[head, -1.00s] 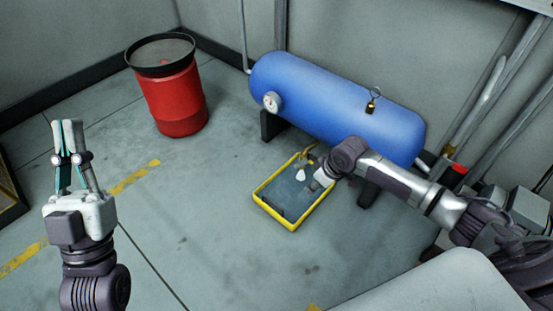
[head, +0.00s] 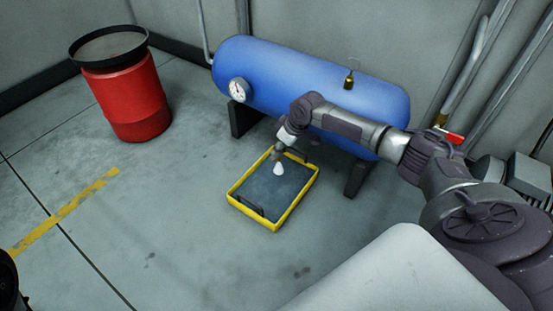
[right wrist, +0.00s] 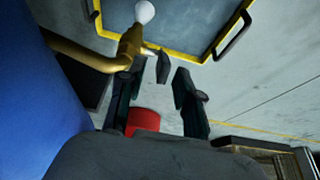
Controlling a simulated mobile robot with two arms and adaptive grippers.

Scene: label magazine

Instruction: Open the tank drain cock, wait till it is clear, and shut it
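The blue tank (head: 310,90) lies on dark supports by the wall. In the right wrist view its brass drain pipe and cock (right wrist: 128,48) show beside the tank, with a small pale lever end near my fingers. A white blob, like fluid coming out, is at the cock's outlet (right wrist: 145,12). It also shows above the tray in the head view (head: 278,168). My right gripper (right wrist: 172,76) is open beside the cock, with a gap between its fingers and nothing held. Whether a finger touches the lever I cannot tell. My left gripper is out of view.
A yellow-rimmed drip tray (head: 235,207) stands on the floor under the cock. A red drum (head: 128,100) stands at the left. The tank carries a round gauge (head: 238,90) and a brass fitting (head: 349,78) on top. The floor in front is clear.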

